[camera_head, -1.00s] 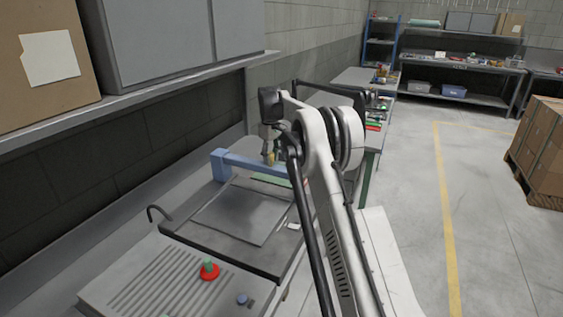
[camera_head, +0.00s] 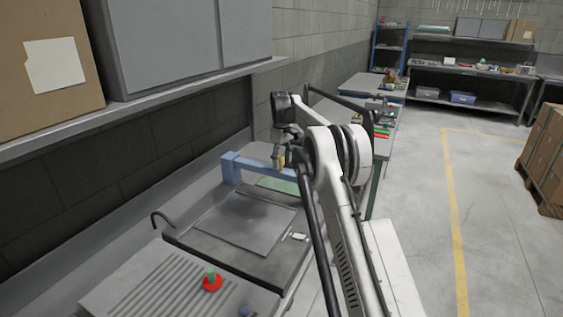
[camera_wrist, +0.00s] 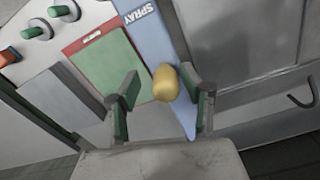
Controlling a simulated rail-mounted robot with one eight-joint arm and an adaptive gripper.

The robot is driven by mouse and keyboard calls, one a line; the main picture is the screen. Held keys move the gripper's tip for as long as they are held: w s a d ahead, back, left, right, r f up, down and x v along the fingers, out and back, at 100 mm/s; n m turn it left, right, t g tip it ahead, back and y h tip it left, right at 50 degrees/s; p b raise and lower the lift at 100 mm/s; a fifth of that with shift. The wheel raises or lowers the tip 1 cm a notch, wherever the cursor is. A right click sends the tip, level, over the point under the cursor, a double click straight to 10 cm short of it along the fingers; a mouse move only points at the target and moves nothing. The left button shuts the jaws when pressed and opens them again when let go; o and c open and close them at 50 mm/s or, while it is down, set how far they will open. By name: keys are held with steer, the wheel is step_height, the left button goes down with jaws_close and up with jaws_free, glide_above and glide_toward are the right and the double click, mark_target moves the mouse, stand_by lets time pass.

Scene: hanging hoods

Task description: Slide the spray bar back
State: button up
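The blue spray bar (camera_head: 255,163), marked SPRAY in the wrist view (camera_wrist: 147,35), spans the work surface past the dark tray (camera_head: 215,256). A gold egg-shaped knob (camera_wrist: 166,84) stands on the bar; it also shows in the head view (camera_head: 282,161). My gripper (camera_wrist: 161,74) is over the bar, its two dark green fingers apart on either side of the knob. A gap shows at least on the left; I cannot tell whether the right finger touches. In the head view my gripper (camera_head: 282,151) points down at the bar, partly hidden by my arm.
A green panel (camera_wrist: 103,66) lies beside the bar. Two round knobs (camera_wrist: 48,20) are beyond it. A bent hook (camera_head: 162,217) rises at the tray's left edge. A ribbed drainer with a red-and-green knob (camera_head: 212,283) is at the front. A shelf (camera_head: 130,105) overhangs the left.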

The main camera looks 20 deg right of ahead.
steer(key=shift+a, duration=0.1)
step_height(320, 180, up, 12)
steer(key=shift+f, duration=0.25)
steer(key=shift+r, duration=0.25)
stand_by(0.5)
steer(key=s+a+r+m+t, duration=0.1)
steer(key=s+a+r, duration=0.2)
steer(key=s+r, duration=0.25)
steer(key=s+a+r+t, duration=0.1)
steer(key=s+a+r, duration=0.3)
steer(key=r, duration=0.2)
steer(key=s+a+r+m+t+b, duration=0.1)
steer(key=s+a, duration=0.2)
steer(key=s, duration=0.4)
steer(key=s+a+r+m+t, duration=0.1)
steer(key=s+a+r, duration=0.1)
steer(key=s, duration=0.6)
steer(key=s+a+f+t, duration=0.1)
steer(key=s+a+f, duration=0.1)
steer(key=s+f, duration=0.4)
steer(key=s+a+f+m+t, duration=0.1)
steer(key=s+f, duration=0.5)
steer(key=s, duration=0.8)
steer(key=s+a+f+m+t+b, duration=0.1)
steer(key=s+a+f, duration=0.2)
steer(key=s+f, duration=0.3)
steer(key=s, duration=0.4)
steer(key=shift+s, duration=0.25)
